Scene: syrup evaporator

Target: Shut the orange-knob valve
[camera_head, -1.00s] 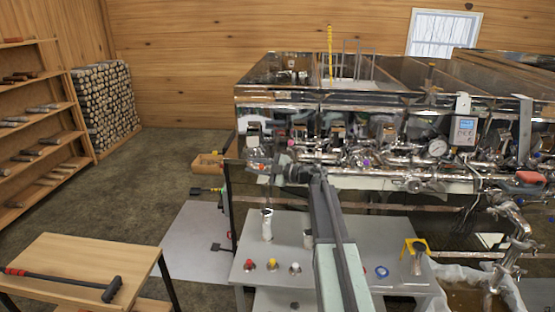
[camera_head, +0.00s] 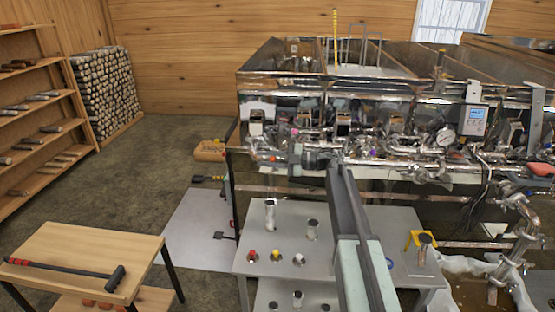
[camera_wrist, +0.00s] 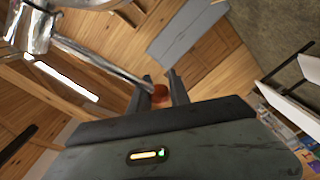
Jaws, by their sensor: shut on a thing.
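The orange knob (camera_wrist: 160,92) of the valve sits between my two fingertips in the wrist view, with wood behind it. In the head view it shows as a small orange-red spot (camera_head: 272,158) at the left end of the front piping. My gripper (camera_wrist: 161,90) is shut on the knob. In the head view my gripper (camera_head: 290,158) reaches the left end of the pipes, and my arm hides some of the piping behind it. The valve body and the angle of its handle are too small to tell.
The shiny evaporator (camera_head: 350,105) and its front pipes (camera_head: 400,150) stand close around my gripper. A grey table (camera_head: 265,262) with several small items is below my arm. The floor (camera_head: 150,180) between is mostly open.

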